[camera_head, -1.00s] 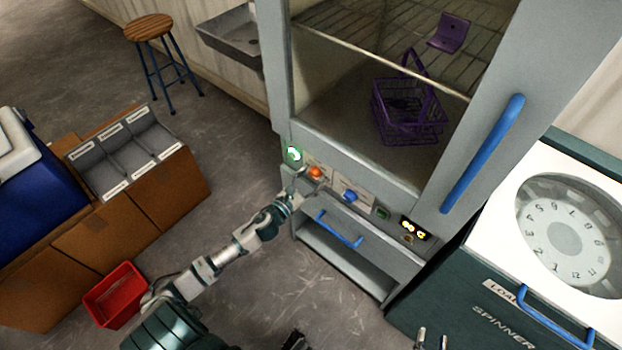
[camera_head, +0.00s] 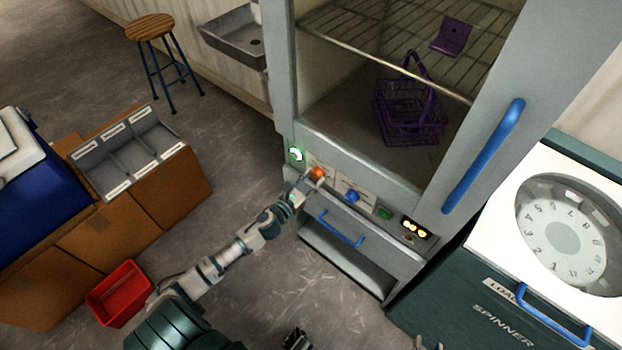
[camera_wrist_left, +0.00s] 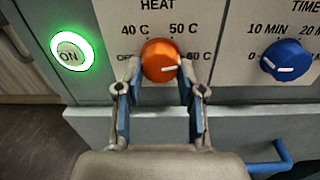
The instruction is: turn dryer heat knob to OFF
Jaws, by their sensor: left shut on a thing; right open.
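The orange heat knob (camera_head: 317,172) is on the dryer's (camera_head: 372,166) front panel, below the window. In the left wrist view the knob (camera_wrist_left: 160,60) has a white pointer mark aimed right, toward the 60 C label; the OFF label at its left is partly hidden by a finger. My left gripper (camera_head: 309,180) is at the knob. In the left wrist view its two fingers (camera_wrist_left: 160,88) are shut on the knob from both sides.
A lit green ON button (camera_wrist_left: 71,52) is left of the knob, and a blue time knob (camera_wrist_left: 286,60) is right of it. A blue drawer handle (camera_head: 340,230) is below. The spinner (camera_head: 490,290) stands at the right. A red bin (camera_head: 120,293) is on the floor.

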